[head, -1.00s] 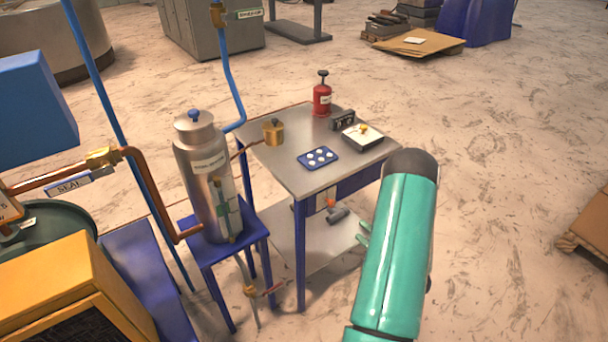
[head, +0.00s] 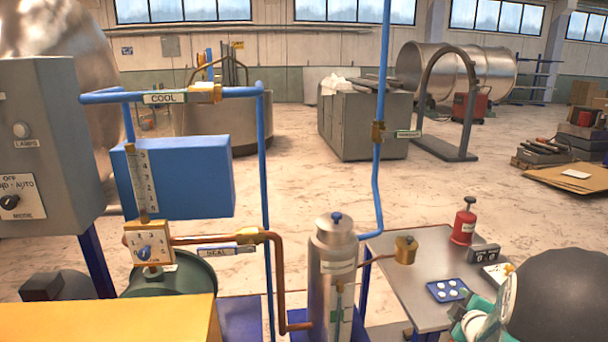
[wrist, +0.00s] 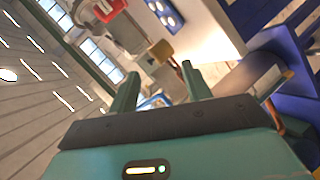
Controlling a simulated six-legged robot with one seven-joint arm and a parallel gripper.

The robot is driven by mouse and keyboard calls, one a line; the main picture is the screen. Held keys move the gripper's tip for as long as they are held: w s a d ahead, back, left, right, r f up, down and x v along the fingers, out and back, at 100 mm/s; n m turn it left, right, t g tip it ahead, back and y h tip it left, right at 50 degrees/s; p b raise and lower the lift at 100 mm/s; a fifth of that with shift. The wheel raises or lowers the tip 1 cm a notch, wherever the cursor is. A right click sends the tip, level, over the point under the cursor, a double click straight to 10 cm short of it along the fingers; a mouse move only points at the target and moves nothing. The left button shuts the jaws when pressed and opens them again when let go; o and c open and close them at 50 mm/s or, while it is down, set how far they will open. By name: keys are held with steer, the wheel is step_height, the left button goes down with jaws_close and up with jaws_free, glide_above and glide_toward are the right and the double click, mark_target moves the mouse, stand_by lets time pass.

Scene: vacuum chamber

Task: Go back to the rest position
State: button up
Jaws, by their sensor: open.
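My gripper (wrist: 160,88) shows in the wrist view with its two teal fingers apart and nothing between them. It points past the small metal table, which appears tilted in that view. In the head view, a large dark rounded part and some teal parts of my arm fill the bottom right corner, in front of the table's right side. I cannot make out the fingertips there.
The metal table (head: 412,290) carries a red bottle (head: 463,226), a blue tray (head: 447,291) with white discs, and a brass block (head: 405,251). A steel flask (head: 333,265) stands left of it, beside copper and blue pipes. Open floor lies behind.

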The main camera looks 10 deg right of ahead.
steer(key=s+a+r+m+g, duration=0.2)
steer(key=s+a+r+m, duration=0.1)
steer(key=a+r, duration=0.4)
steer(key=s+a+r+m+g, duration=0.1)
steer(key=s+a+r+m, duration=0.25)
steer(key=a, duration=0.55)
steer(key=s+a+r+m+g+y, duration=0.3)
steer(key=s+a+g+y, duration=0.1)
steer(key=s+a, duration=1.1)
steer(key=shift+s+a, duration=0.3)
steer(key=shift+s, duration=0.75)
